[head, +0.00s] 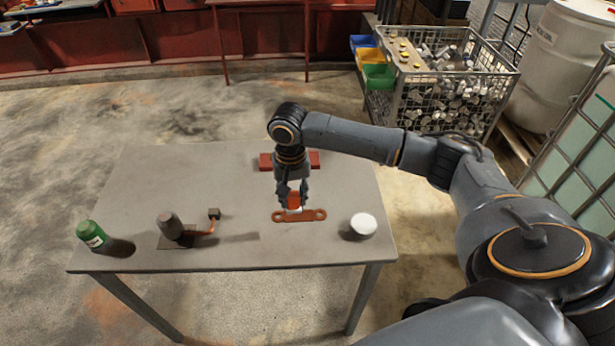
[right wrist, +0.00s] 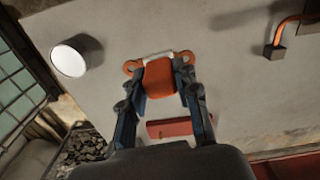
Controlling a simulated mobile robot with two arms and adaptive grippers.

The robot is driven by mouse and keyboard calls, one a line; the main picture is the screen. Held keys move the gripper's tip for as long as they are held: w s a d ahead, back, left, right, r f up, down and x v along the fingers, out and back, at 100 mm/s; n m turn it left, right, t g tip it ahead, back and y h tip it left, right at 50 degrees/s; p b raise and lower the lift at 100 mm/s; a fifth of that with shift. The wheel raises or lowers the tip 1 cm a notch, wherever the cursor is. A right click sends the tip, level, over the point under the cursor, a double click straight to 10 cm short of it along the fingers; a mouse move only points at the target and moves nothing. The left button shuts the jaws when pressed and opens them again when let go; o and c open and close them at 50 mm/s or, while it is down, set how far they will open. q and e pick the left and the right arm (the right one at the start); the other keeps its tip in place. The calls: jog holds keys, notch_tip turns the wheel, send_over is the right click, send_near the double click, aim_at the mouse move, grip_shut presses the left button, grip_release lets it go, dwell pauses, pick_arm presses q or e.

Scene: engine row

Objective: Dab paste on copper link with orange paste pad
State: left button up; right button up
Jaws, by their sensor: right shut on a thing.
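The copper link (head: 299,215) lies flat on the grey table, a flat bar with a hole at each end. My right gripper (head: 293,198) is shut on the orange paste pad (head: 294,200) right over the middle of the link. In the right wrist view the pad (right wrist: 160,78) sits between the blue fingers (right wrist: 162,92) and covers the middle of the copper link (right wrist: 184,56). A whitish edge shows at the pad's far side. I cannot tell whether the pad touches the link. My left gripper is out of view.
A white round container (head: 363,224) stands right of the link. A red block (head: 265,162) lies behind my gripper. A dark cylinder (head: 169,225) with a copper-coloured lead and a green can (head: 91,234) stand at left. A wire cart (head: 440,80) is beyond the table.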

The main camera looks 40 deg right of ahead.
jog(key=shift+m, duration=0.7)
jog(key=d+f+b, duration=0.1)
jog(key=f, duration=0.1)
jog(key=w+d+f+b, duration=0.1)
jog(key=d+f+b, duration=0.1)
jog(key=f, duration=0.1)
jog(key=d+f+b, duration=0.1)
jog(key=f+b, duration=0.1)
jog(key=shift+w+d+f, duration=0.2)
jog(key=shift+w+d, duration=0.1)
jog(key=shift+f+b, duration=0.35)
jog(key=shift+b, duration=0.35)
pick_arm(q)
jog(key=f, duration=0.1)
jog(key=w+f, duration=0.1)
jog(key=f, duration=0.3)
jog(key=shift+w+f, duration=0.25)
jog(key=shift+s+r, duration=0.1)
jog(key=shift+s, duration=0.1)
pick_arm(e)
jog(key=shift+a+f, duration=0.1)
jog(key=shift+f, duration=0.5)
